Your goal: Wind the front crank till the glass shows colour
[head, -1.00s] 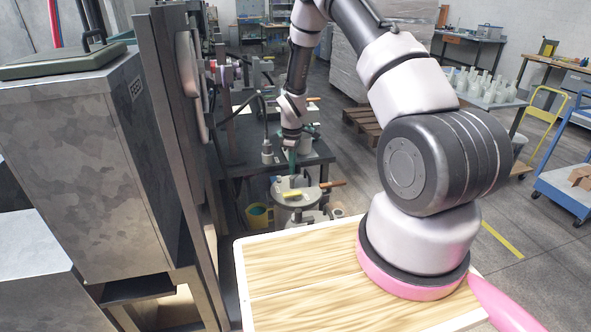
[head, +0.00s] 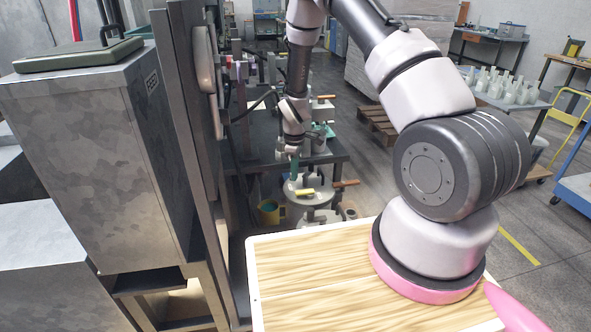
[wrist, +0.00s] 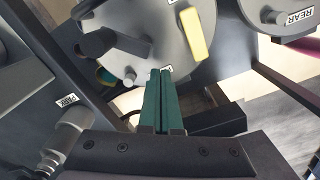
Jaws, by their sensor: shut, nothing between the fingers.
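My gripper (head: 294,172) points down beside a round grey disc (head: 318,206) in the head view. Its green fingers (wrist: 163,76) are shut and empty in the wrist view, with their tips at the near edge of the disc (wrist: 150,45). A yellow bar (wrist: 191,35) and a dark knobbed arm (wrist: 97,42) sit on the disc. The yellow bar also shows in the head view (head: 304,192). A second disc (wrist: 270,12) labelled REAR is at the upper right. A label by my fingertips is partly hidden, and I cannot make out the front crank or glass for sure.
A yellow mug-like container (head: 268,212) stands below left of the disc. An orange handle (head: 346,183) sticks out to its right. A dark bench (head: 335,155) is behind. A tall metal cabinet (head: 95,160) and upright post (head: 190,150) close off the left.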

